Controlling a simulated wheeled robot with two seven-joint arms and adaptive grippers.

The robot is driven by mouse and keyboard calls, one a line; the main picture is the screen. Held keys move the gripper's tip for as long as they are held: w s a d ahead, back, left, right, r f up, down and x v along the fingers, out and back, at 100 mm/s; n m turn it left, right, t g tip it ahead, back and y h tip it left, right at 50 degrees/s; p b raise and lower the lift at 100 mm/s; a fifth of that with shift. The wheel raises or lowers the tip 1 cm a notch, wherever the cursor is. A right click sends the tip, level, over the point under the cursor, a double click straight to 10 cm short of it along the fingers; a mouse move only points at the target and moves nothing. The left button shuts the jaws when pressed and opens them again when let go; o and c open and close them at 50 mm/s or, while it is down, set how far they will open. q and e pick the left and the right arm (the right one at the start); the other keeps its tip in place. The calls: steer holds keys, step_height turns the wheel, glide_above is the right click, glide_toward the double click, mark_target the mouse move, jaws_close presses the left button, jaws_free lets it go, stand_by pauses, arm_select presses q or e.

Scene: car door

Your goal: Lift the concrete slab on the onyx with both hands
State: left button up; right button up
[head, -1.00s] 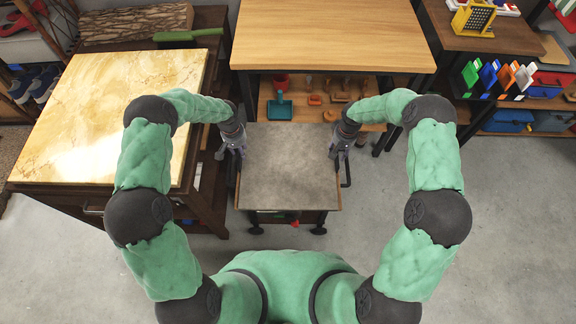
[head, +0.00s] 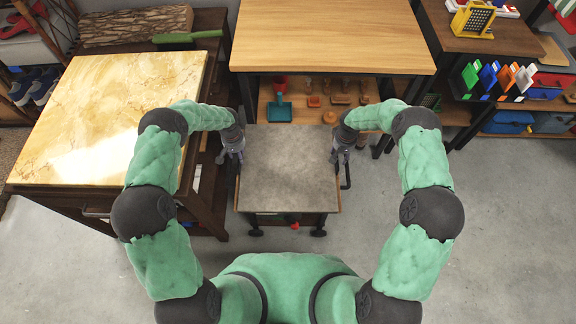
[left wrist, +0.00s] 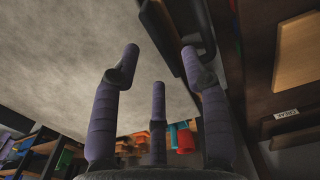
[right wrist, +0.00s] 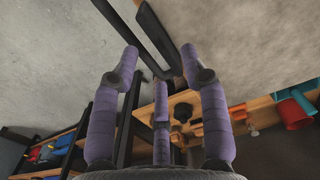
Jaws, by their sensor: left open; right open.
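The concrete slab (head: 288,165) is a flat grey rectangle lying level on a small dark wheeled cart in front of my body. A yellow, marble-like slab, which looks like the onyx (head: 125,110), covers a separate table to the left. My left gripper (head: 231,160) is open at the left edge of the concrete slab, and my right gripper (head: 341,160) is open at its right edge. Dark bars of the cart show around the fingertips in both wrist views. Whether any finger touches the slab is unclear. The grey slab also fills the upper left of the left wrist view (left wrist: 70,60).
A wooden table (head: 330,40) stands just beyond the cart, with a shelf of small tools below. A dark shelf unit (head: 505,45) with coloured items is at the right. The onyx table stands close to my left arm. The floor (head: 500,230) on the right is clear.

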arm_select(q)
steer(key=shift+f, duration=2.65)
arm_select(e)
steer(key=shift+f, duration=2.65)
arm_select(q)
jaws_close()
arm_select(e)
jaws_close()
arm_select(q)
steer(key=shift+w+r, duration=0.15)
steer(key=shift+r, duration=0.05)
arm_select(e)
steer(key=shift+w+r, duration=0.15)
